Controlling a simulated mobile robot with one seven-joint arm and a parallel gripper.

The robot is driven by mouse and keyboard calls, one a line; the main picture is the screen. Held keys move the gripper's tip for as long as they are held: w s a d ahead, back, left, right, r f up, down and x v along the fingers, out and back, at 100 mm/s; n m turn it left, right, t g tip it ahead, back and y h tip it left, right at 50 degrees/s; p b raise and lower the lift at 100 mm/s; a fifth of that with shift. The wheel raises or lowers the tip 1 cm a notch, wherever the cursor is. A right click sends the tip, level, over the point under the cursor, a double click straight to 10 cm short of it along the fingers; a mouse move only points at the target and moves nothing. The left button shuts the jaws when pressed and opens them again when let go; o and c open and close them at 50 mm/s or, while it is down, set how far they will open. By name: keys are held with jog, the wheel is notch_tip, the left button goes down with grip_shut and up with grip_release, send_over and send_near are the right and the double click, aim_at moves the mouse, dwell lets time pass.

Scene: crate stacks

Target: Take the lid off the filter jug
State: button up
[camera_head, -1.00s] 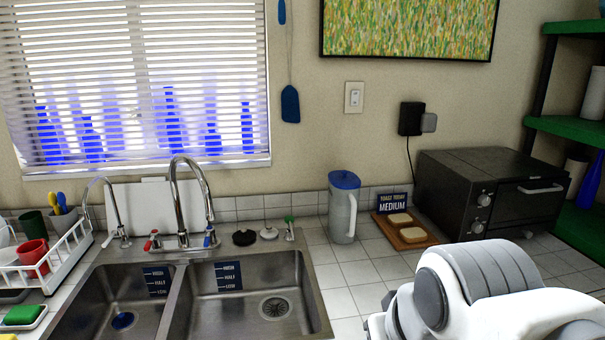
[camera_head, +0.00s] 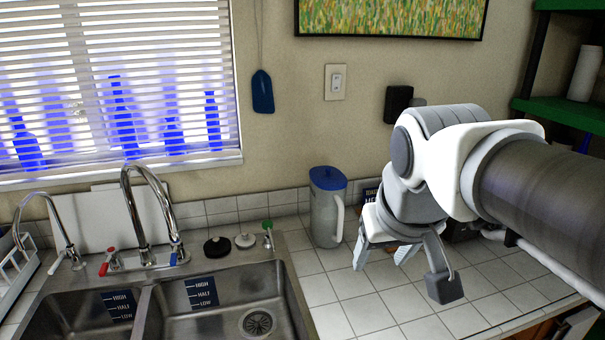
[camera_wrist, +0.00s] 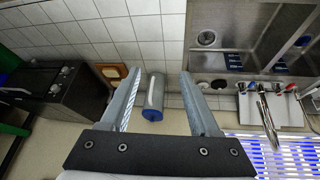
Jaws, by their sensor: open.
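The filter jug (camera_head: 325,215) stands upright on the tiled counter to the right of the sink. It has a pale grey body, and its handle faces right. Its blue lid (camera_head: 328,178) is on top. My gripper (camera_head: 380,262) is open and empty, to the right of the jug and nearer the camera, apart from it. In the wrist view the jug (camera_wrist: 155,92) shows between the two open fingers (camera_wrist: 158,80), beyond them, with the blue lid (camera_wrist: 152,115) towards the bottom of the picture.
The double sink (camera_head: 215,300) with its tall tap (camera_head: 135,210) lies left of the jug. The toaster oven (camera_wrist: 55,95) and a wooden board with toast (camera_wrist: 112,72) are on the jug's other side. The wall is close behind the jug. Counter tiles (camera_head: 350,305) in front are clear.

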jog(key=w+a+r+p, duration=0.15)
jog(key=w+r, duration=0.35)
jog(key=w, duration=0.5)
jog(key=w+a+r+p, duration=0.1)
jog(key=w+r+p, duration=0.3)
jog(key=w, duration=0.7)
jog(key=p, duration=0.4)
send_over(328, 168)
jog(key=s, duration=0.4)
jog(key=shift+g+y, duration=0.3)
jog(key=shift+g, duration=0.1)
jog(key=f, duration=1.3)
jog(key=shift+w, duration=0.2)
jog(key=shift+w+p+x, duration=0.2)
jog(key=shift+p+x, duration=0.45)
jog(key=shift+x, duration=0.35)
jog(key=shift+w+p+x, duration=0.25)
jog(key=shift+p+x, duration=0.4)
jog(key=shift+x, duration=0.35)
jog(key=shift+w+f, duration=0.25)
jog(key=shift+f, duration=0.15)
